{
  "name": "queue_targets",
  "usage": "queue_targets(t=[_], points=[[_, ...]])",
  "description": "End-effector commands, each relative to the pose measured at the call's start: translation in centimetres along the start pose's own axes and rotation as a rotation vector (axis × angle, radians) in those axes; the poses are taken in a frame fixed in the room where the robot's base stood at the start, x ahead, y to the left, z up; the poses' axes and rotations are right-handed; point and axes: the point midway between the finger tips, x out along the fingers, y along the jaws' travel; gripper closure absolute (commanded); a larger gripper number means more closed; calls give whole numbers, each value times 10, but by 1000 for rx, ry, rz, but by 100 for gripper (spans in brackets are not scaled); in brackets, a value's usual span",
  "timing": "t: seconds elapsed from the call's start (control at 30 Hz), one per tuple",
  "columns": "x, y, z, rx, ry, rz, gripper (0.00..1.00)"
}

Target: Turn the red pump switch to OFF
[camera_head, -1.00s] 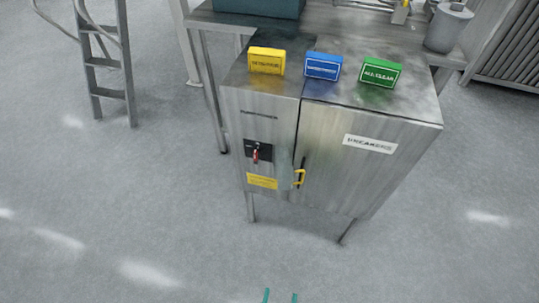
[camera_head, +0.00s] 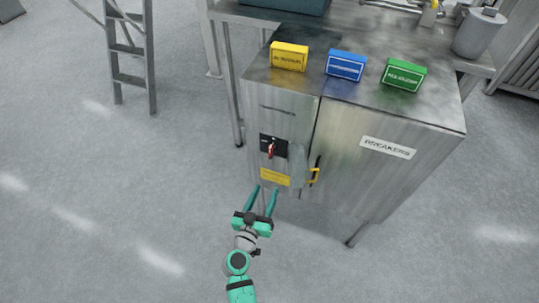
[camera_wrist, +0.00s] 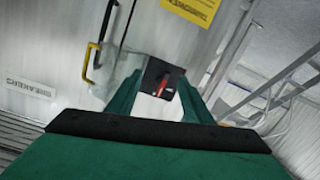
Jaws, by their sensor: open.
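The red pump switch (camera_head: 271,150) is a small red handle on a black plate on the left part of the metal cabinet front. In the wrist view the red switch (camera_wrist: 164,88) shows between my two fingers, with its black plate around it. My gripper (camera_head: 265,188) is open and empty, with green fingers pointing at the cabinet. In the head view its tips are just below the switch, near the yellow label (camera_head: 275,178). It appears apart from the switch. The switch's position lettering is too small to read.
Yellow (camera_head: 289,56), blue (camera_head: 346,65) and green (camera_head: 404,75) boxes stand on the cabinet top. A ladder (camera_head: 130,50) stands at left. The floor in front is clear.

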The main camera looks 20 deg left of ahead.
Motion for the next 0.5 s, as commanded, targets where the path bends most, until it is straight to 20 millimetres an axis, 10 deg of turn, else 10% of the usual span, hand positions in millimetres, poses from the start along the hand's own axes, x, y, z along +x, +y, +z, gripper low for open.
queue_targets(t=[0.2, 0.5], points=[[24, -22, -43, 17, 89, 50, 54], [52, -21, -52, 21, 103, 64, 54]])
